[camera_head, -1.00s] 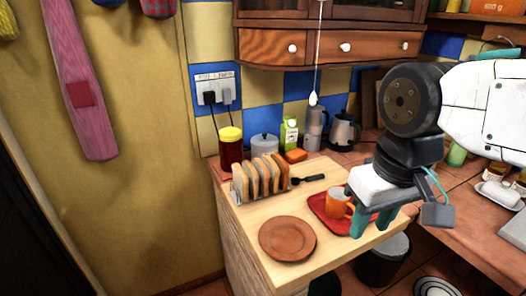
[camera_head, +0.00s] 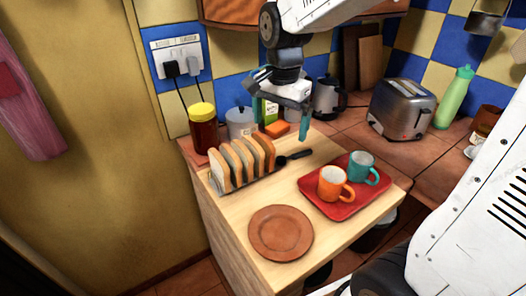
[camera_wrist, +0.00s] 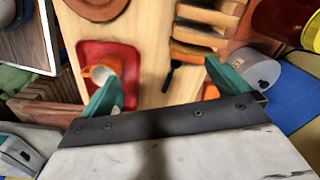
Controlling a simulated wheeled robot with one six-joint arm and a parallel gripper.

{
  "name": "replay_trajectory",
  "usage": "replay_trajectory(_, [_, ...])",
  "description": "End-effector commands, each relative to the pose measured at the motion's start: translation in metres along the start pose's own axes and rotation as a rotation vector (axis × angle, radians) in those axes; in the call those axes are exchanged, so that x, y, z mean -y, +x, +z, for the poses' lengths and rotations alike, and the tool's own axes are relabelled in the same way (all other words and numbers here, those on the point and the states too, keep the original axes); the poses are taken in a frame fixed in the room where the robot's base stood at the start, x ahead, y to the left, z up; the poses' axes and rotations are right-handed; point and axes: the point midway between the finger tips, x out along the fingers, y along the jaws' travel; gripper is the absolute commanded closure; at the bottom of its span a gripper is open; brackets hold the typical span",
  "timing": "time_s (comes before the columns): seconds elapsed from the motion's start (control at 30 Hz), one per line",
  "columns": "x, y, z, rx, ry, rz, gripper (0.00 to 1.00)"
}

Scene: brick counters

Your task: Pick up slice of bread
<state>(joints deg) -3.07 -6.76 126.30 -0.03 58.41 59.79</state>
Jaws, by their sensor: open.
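Several slices of bread (camera_head: 221,171) stand upright in a row in a metal rack (camera_head: 250,182) at the counter's back left. The bread (camera_wrist: 200,38) also shows at the top of the wrist view, beyond my fingers. My gripper (camera_head: 284,112) is above the back of the counter, to the right of and higher than the bread. In the wrist view, its teal fingers (camera_wrist: 165,86) are spread wide with nothing between them. It does not touch the bread.
A red tray (camera_head: 345,210) with an orange mug (camera_head: 332,184) and a teal mug (camera_head: 363,167) is right of the bread. A brown plate (camera_head: 280,233) is in front. A yellow-lidded jar (camera_head: 203,130) stands behind the rack, and a dark-handled utensil (camera_head: 293,158) lies beside it.

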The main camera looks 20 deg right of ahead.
Motion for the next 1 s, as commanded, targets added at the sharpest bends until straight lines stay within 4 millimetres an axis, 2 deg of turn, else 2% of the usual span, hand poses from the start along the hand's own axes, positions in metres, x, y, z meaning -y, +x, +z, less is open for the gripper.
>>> replay_trajectory(0.03, [0.017,0.013,-0.007,0.007,0.076,0.013,0.00])
replay_trajectory(0.1, [0.035,0.026,-0.016,0.009,0.177,0.019,0.00])
replay_trajectory(0.2, [0.053,0.042,-0.024,0.011,0.287,0.025,0.00])
replay_trajectory(0.3, [0.064,0.051,-0.029,0.012,0.353,0.028,0.00])
replay_trajectory(0.43, [0.068,0.063,-0.031,0.012,0.386,0.031,0.00])
replay_trajectory(0.67, [0.066,0.089,-0.030,0.012,0.387,0.031,0.00])
replay_trajectory(0.9, [0.063,0.123,-0.030,0.012,0.385,0.031,0.00])
replay_trajectory(1.0, [0.062,0.132,-0.030,0.012,0.385,0.031,0.00])
